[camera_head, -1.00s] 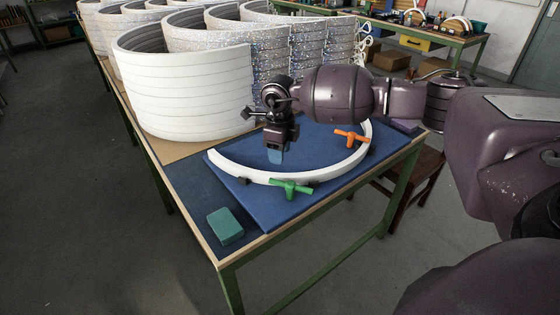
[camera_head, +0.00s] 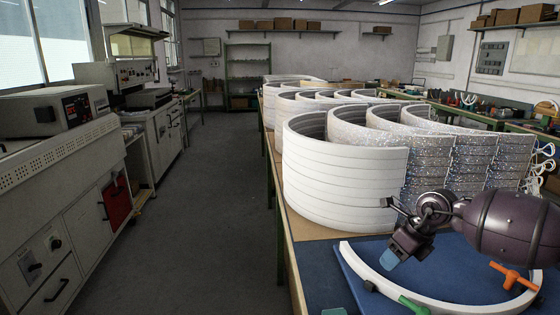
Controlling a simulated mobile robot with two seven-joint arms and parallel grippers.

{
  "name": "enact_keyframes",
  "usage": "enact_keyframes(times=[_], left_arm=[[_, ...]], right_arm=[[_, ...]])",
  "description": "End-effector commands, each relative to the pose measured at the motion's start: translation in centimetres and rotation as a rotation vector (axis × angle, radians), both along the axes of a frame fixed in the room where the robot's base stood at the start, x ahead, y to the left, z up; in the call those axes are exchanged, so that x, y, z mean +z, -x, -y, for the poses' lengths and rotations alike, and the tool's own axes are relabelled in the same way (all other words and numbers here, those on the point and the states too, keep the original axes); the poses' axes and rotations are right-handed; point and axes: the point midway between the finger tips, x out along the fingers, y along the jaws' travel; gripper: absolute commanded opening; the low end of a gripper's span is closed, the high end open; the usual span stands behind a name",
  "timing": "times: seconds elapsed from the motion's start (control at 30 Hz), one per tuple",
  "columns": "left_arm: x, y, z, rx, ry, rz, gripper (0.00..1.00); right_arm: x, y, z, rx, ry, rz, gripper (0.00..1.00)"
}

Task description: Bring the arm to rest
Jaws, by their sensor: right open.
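My right arm reaches in from the right over the table. Its gripper (camera_head: 388,262) is open and points down, tilted, with light blue fingertips above the blue mat (camera_head: 315,262). Nothing shows between the fingers. A white curved strip (camera_head: 356,266) lies on the mat below and around the gripper. A green clamp (camera_head: 414,305) and an orange clamp (camera_head: 513,276) sit on the strip. My left gripper does not show.
White and glittery arcs (camera_head: 335,172) stand in stacks just behind the gripper. A green block (camera_head: 334,311) is cut off at the bottom edge. A bench with equipment (camera_head: 55,110) lines the left wall. The grey floor aisle (camera_head: 205,200) between is clear.

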Motion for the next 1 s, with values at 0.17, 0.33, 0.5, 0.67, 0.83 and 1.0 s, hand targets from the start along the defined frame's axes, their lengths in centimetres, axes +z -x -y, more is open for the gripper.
enact_keyframes(times=[0.17,0.33,0.5,0.67,0.83,1.0], left_arm=[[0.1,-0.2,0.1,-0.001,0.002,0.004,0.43],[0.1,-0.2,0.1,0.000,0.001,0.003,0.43],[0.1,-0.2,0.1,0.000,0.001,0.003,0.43],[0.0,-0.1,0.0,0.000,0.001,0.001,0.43],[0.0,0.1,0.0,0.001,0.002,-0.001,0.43],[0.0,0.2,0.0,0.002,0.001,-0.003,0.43]], right_arm=[[5.6,-1.2,-8.8,-0.053,-0.442,0.098,0.43],[9.0,-0.4,-15.4,-0.202,-0.900,0.062,0.43],[10.1,0.5,-17.8,-0.485,-1.322,-0.075,0.43],[8.4,1.1,-16.9,-0.800,-1.592,-0.232,0.43],[4.5,2.3,-14.5,-1.148,-1.775,-0.406,0.43],[-0.7,4.8,-11.7,-1.487,-1.884,-0.575,0.43]])
